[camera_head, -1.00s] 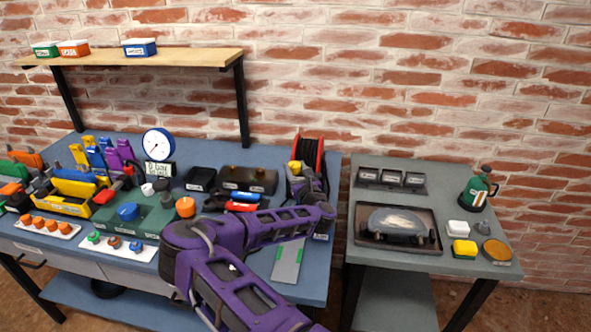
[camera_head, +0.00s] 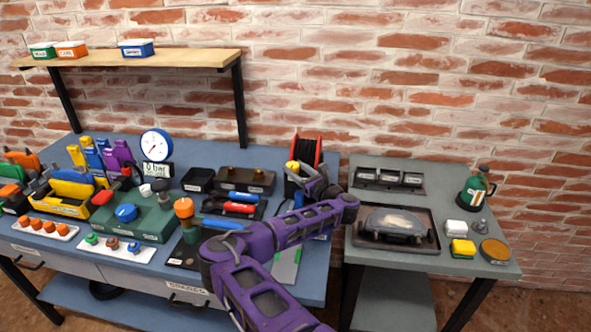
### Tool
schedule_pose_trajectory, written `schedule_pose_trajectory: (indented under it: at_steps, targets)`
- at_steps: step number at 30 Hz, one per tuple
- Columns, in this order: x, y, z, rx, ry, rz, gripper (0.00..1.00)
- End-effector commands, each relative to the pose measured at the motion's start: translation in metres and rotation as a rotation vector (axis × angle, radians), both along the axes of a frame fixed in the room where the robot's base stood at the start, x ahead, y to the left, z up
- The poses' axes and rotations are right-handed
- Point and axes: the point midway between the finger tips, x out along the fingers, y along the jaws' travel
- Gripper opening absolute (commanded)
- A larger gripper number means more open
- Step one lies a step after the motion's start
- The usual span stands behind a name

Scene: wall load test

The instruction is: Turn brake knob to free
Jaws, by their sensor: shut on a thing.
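The cable reel (camera_head: 309,150) has red flanges and black windings and stands at the back right of the blue bench. A small yellow part (camera_head: 293,167) shows at its lower front left; it looks like the brake knob, but its markings are too small to read. My gripper (camera_head: 304,178) is at the front of the reel, right by this yellow part, and is shut. Its fingertips are small and partly hidden, so the exact grip is hard to see. My purple arm crosses the bench front and hides part of the reel's base.
The green pump unit (camera_head: 150,222) with a blue knob stands left of my arm, with a gauge (camera_head: 156,145) behind it. An orange-topped tool (camera_head: 184,208) stands close to my arm. A side table (camera_head: 400,258) with a dark tray (camera_head: 428,240) is at right.

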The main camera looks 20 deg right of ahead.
Motion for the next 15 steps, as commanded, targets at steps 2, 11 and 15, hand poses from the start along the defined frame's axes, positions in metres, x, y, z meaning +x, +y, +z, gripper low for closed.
schedule_pose_trajectory:
  at_steps: [2, 11, 15]
  targets:
    - [0.0001, 0.0008, -0.0003, 0.0, 0.0, 0.005, 0.0]
    - [0.0002, 0.0009, -0.0001, -0.001, 0.0, 0.004, 0.56]
    - [0.0002, 0.0006, 0.0, -0.001, 0.0, 0.003, 0.81]
